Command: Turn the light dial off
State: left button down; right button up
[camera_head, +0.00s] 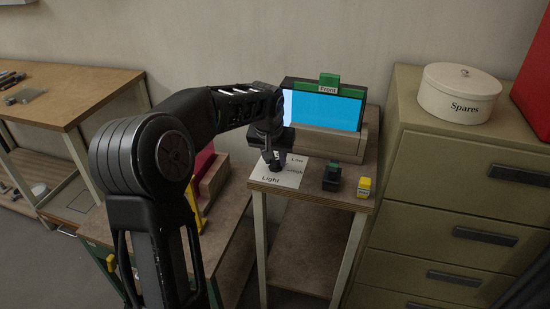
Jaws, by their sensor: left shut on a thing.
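The white label sheet (289,179) lies at the front left of the small bench, with the word "Light" at its front and "Low" towards the back right; another word on it is too small to read. My left gripper (274,163) points down over this sheet and is shut on the light dial. The dial is mostly hidden by the gripper, so its setting cannot be seen. My right gripper is not in view.
Right of the sheet are a dark block with a green top (332,176) and a yellow item (364,187). Behind stands a blue panel (335,109) with a green "Front" tag (329,83). A drawer cabinet (420,155) with a "Spares" tin (458,97) is at right.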

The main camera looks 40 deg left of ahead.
pick_arm(q)
jog(key=n, duration=0.2)
jog(key=n+g+y+b, duration=0.1)
jog(key=n, duration=0.1)
jog(key=shift+w+d+n+y, duration=0.15)
jog(key=shift+n+y, duration=0.15)
jog(key=shift+n+g+y+b, duration=0.4)
jog(key=shift+n+g+y, duration=0.15)
jog(key=shift+n, duration=1.35)
jog(key=c, duration=1.1)
grip_release()
jog(key=v, duration=0.8)
